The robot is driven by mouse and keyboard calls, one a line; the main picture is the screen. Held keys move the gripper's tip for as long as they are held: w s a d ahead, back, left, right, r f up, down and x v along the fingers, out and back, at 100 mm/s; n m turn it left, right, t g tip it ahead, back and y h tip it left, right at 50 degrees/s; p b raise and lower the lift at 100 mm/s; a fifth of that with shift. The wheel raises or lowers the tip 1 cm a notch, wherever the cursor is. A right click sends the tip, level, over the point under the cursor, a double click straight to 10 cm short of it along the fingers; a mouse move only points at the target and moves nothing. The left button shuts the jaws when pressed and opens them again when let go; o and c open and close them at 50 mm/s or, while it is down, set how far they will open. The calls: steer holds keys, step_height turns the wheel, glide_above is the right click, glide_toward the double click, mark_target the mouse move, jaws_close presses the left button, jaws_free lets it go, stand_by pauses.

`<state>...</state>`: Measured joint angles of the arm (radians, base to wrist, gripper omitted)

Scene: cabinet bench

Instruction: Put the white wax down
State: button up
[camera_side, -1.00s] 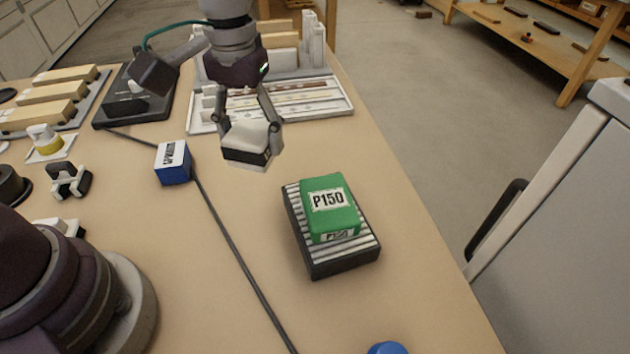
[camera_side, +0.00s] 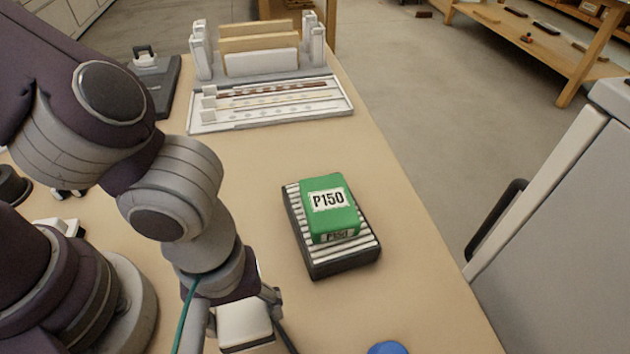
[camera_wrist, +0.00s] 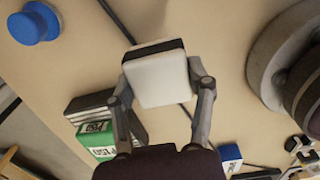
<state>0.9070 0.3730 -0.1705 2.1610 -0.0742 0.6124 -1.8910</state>
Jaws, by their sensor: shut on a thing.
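The white wax is a white block with a dark band along one side. My gripper (camera_wrist: 161,88) is shut on the white wax (camera_wrist: 160,80), one finger on each side of it. In the side view my gripper (camera_side: 243,318) holds the white wax (camera_side: 245,322) low in the picture, close to the bench's near part. Its lower part runs toward the frame edge there. In the wrist view the wax appears above the bench top, over a dark cable; I cannot tell whether it touches the bench.
A green P150 block (camera_side: 330,205) lies on a black ribbed rack (camera_side: 308,255) to the right. A blue round knob (camera_side: 387,348) is near the bottom edge. A white tray (camera_side: 340,107) stands at the back. Bench surface (camera_side: 262,175) between is clear.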

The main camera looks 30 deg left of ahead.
mark_target(252, 334)
step_height(252, 334, down, 6)
steer(key=shift+r, duration=0.2)
steer(key=shift+f, duration=0.15)
steer(key=o, duration=1.2)
steer(key=r, duration=0.3)
steer(key=a+r, duration=0.1)
steer(key=r, duration=0.3)
steer(key=w+r, duration=0.1)
steer(key=r, duration=0.3)
steer(key=shift+a, duration=0.3)
steer(key=w+a+r+m+t, duration=0.1)
steer(key=a+r+m, duration=0.1)
steer(key=a, duration=0.1)
steer(key=w+a+r+m+t, duration=0.1)
steer(key=w+a+r, duration=0.1)
steer(key=a, duration=0.2)
steer(key=w+a+r+m+t, duration=0.1)
steer(key=w+a+r+m, duration=0.1)
steer(key=a, duration=0.1)
steer(key=shift+w+a+r+m+h, duration=0.2)
steer(key=shift+w+a+m+h, duration=0.1)
steer(key=shift+a+h, duration=0.1)
steer(key=shift+o, duration=0.3)
steer(key=s+a+r+m+t, duration=0.1)
steer(key=a+r+m+t, duration=0.1)
steer(key=a+m, duration=0.2)
steer(key=shift+a+r+t+y, duration=0.15)
steer(key=shift+a+t+y, duration=0.2)
steer(key=shift+a, duration=0.8)
